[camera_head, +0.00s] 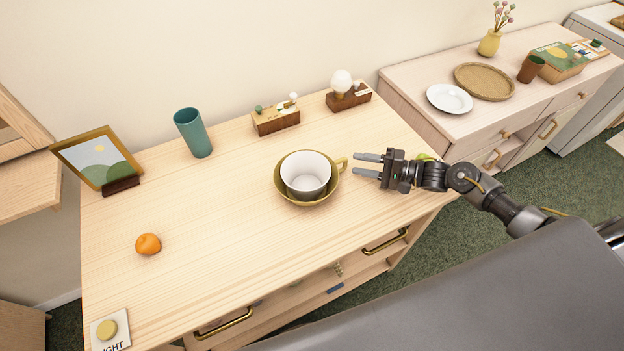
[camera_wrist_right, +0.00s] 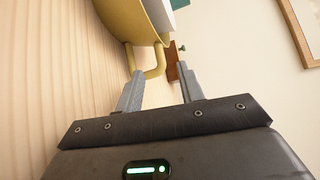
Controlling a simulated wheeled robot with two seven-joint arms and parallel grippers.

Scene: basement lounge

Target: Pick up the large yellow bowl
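The large yellow bowl (camera_head: 281,187) stands upright on the wooden cabinet top, and a white-lined cup or bowl (camera_head: 306,168) sits inside it. My right gripper (camera_head: 362,165) is open and empty just right of the handle, fingers pointing left. In the right wrist view, the yellow bowl (camera_wrist_right: 128,20) is at the top, and the handle (camera_wrist_right: 153,62) shows just beyond and between the open fingertips (camera_wrist_right: 160,73). My left gripper is not in view.
A teal cup (camera_head: 194,133), two small brown blocks with ornaments (camera_head: 276,119) (camera_head: 348,97) and a picture frame (camera_head: 98,158) stand along the back. An orange (camera_head: 148,244) lies at left. The front middle is clear. A right-hand cabinet holds a white plate (camera_head: 449,99) and woven tray (camera_head: 484,82).

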